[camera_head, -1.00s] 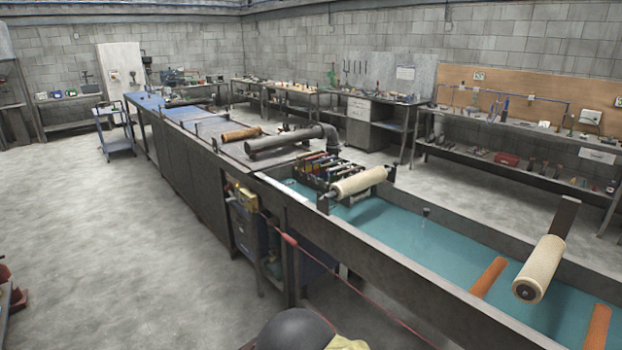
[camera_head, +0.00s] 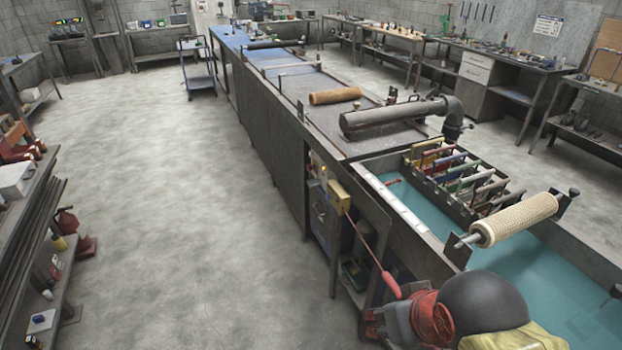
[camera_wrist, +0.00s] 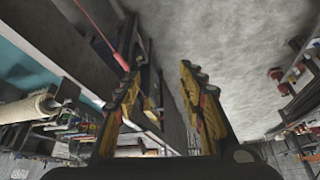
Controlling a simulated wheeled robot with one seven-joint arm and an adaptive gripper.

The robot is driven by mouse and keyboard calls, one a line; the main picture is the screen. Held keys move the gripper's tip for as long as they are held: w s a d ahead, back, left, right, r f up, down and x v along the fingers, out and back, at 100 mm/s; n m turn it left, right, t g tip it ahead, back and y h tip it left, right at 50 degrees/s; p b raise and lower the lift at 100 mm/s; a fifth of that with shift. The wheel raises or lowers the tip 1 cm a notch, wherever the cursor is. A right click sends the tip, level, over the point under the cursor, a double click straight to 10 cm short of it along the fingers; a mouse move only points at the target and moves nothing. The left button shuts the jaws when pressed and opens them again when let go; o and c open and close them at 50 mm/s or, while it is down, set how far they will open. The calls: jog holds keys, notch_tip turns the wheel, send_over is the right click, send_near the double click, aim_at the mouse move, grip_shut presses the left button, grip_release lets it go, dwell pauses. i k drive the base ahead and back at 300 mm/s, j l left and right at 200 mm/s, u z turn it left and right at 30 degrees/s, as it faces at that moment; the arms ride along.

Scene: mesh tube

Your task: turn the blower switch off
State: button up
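A small yellow box (camera_head: 339,197) is fixed to the left side of the long bench, below its top edge. It may carry the blower switch, but no switch lever or its position can be made out. A red cord with a red grip (camera_head: 391,285) runs from the box down towards the front. My gripper (camera_wrist: 160,78) shows in the wrist view with its two yellow-and-black fingers spread and nothing between them. Floor and the bench side lie beyond the fingers.
The long bench (camera_head: 262,125) runs away from me, with a water tank (camera_head: 500,280), a pale mesh roll (camera_head: 513,219) and a dark pipe (camera_head: 395,117) on it. A shelf rack (camera_head: 30,240) stands at the left. The floor between rack and bench is clear.

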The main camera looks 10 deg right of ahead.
aim_at(309, 167)
jog(key=i+j, duration=0.1)
jog(key=i, duration=0.5)
jog(key=i+j, duration=0.25)
jog(key=i, duration=0.3)
jog(key=i+j+z, duration=0.1)
jog(key=i+j, duration=0.15)
jog(key=i, duration=0.3)
jog(key=i+j, duration=0.3)
jog(key=i, duration=0.2)
jog(key=i+j, duration=0.3)
jog(key=i, duration=0.25)
jog(key=l+z, duration=0.05)
